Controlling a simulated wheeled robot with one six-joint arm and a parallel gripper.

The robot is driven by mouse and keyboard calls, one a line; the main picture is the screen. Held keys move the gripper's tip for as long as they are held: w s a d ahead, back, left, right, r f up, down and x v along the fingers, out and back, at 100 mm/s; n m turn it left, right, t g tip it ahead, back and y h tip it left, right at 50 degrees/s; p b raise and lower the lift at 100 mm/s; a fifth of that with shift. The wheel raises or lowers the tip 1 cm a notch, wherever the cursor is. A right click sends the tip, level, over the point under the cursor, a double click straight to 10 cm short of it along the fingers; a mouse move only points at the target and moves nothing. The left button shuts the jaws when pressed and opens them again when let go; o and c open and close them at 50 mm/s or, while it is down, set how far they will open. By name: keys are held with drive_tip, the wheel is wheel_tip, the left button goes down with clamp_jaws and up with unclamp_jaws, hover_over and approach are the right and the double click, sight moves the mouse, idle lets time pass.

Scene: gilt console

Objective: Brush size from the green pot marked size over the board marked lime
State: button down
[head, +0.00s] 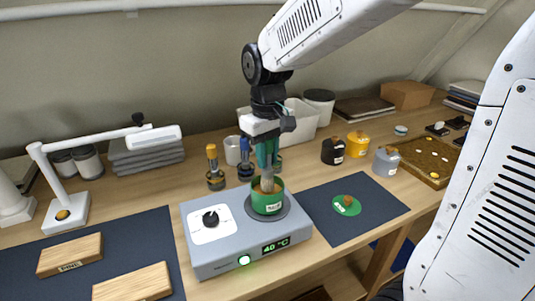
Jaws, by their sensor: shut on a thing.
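My gripper (267,138) is shut on an upright brush with a green handle (267,154). The brush's lower end reaches into the mouth of the green pot (267,206), and its tip is hidden inside. The pot bears a small pale label and stands on the round plate of a grey heater (222,249), whose display reads 40 °C.
A green lid with a brown knob (346,204) lies on the right mat (385,209). Yellow-handled (212,160) and blue-handled (245,155) brushes stand behind the heater. Black (332,151), yellow (358,144) and grey (386,162) pots stand right. A white lamp (66,207) stands left.

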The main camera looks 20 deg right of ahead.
drive_tip(key=shift+f, duration=0.5)
idle(0.6)
idle(0.5)
drive_tip(key=shift+r, duration=3.5)
